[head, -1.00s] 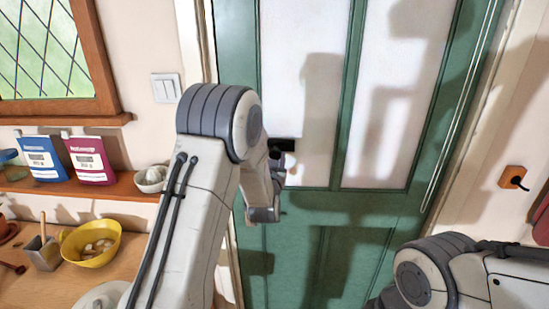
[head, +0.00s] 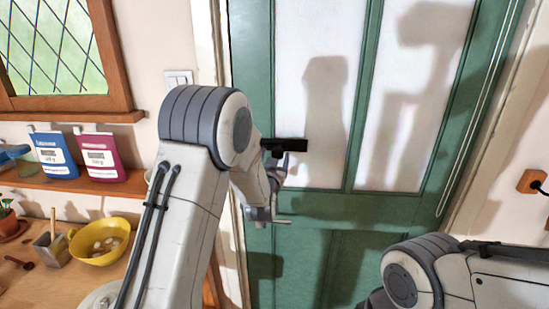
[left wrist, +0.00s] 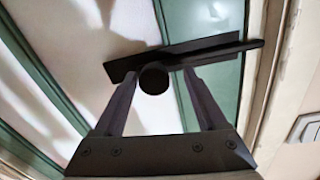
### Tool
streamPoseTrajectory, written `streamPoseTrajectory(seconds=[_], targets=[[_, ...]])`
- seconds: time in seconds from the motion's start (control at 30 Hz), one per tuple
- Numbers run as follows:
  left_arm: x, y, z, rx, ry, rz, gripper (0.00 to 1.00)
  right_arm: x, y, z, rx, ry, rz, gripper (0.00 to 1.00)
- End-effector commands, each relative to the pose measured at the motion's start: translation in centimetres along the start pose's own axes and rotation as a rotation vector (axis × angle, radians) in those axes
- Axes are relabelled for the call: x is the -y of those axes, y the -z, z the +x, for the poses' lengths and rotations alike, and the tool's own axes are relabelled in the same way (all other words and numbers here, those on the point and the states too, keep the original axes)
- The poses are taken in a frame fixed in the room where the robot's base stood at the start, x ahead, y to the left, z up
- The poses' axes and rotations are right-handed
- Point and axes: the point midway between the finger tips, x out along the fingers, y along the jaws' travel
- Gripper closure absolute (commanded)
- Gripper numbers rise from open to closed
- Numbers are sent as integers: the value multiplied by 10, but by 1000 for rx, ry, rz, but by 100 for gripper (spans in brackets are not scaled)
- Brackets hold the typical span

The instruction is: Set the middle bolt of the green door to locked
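The green door (head: 313,209) has pale upper panels. A black fitting (head: 294,145) that looks like a bolt sits near its left edge. In the left wrist view it is a dark flat plate and bar (left wrist: 215,50) with a round knob (left wrist: 153,78). My left gripper (left wrist: 155,92) has its fingers apart on either side of the knob, with a gap visible on the right. Whether a finger touches the knob I cannot tell. In the head view my left gripper (head: 274,178) is just below the fitting, partly hidden by my arm. My right gripper is not clearly visible.
A wooden counter and shelf at left hold a yellow bowl (head: 100,241), a blue packet (head: 55,155) and a magenta packet (head: 100,157). A light switch (head: 179,79) is on the wall beside the door. The door's right part is clear.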

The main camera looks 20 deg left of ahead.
Motion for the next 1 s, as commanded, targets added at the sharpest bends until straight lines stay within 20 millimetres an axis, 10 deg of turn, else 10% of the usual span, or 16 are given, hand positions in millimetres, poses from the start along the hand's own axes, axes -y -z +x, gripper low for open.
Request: streamPoseTrajectory(seconds=[0.37,1.0], targets=[[-4,0,-4,-2,-5,1,24,0,0,4,0,0,0,50],[-2,-1,-101,-2,-3,0,24,-4,-3,52,0,0,9,50]])
